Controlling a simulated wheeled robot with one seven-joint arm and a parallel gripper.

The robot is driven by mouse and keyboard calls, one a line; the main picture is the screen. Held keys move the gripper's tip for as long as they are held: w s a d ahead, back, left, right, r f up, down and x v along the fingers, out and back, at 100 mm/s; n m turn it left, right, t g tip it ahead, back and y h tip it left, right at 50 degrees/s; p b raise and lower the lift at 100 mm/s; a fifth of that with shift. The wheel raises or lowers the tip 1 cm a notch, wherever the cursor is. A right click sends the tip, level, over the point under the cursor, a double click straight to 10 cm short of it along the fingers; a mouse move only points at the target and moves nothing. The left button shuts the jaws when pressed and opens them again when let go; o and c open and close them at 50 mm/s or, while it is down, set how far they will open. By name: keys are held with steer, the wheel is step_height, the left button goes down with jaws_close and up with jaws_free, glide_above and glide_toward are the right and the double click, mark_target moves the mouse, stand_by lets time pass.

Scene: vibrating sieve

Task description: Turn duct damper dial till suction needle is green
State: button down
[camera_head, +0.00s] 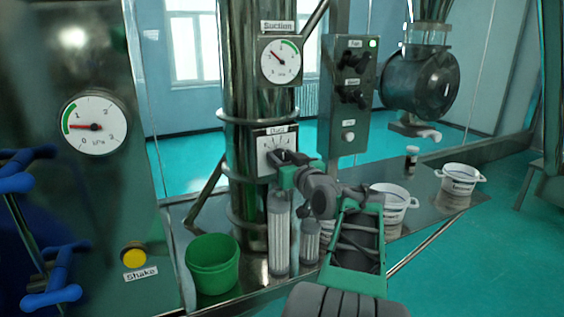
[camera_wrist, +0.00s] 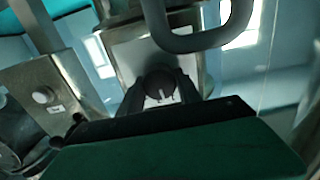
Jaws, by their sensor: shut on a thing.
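The suction gauge (camera_head: 281,62) is a round white dial on the steel duct under a "Suction" label. Its needle points up and left, and its green arc lies at the upper right, so the needle is outside the green. The duct damper dial has a white scale plate (camera_head: 267,142) lower on the duct. My gripper (camera_head: 285,158) is at this plate and hides its lower part. In the wrist view, the dark round damper knob (camera_wrist: 160,86) sits between my fingers (camera_wrist: 163,92), which are shut on it.
A control box (camera_head: 350,95) with "Fan" knobs stands right of the duct. White buckets (camera_head: 460,181) are on the bench at right. Another gauge (camera_head: 94,124) and a yellow shake button (camera_head: 133,254) are at left.

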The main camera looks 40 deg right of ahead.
steer(key=shift+m+b, duration=0.9)
steer(key=shift+m, duration=1.1)
steer(key=c, duration=0.8)
jaws_free()
steer(key=b+v, duration=0.2)
steer(key=v, duration=0.6)
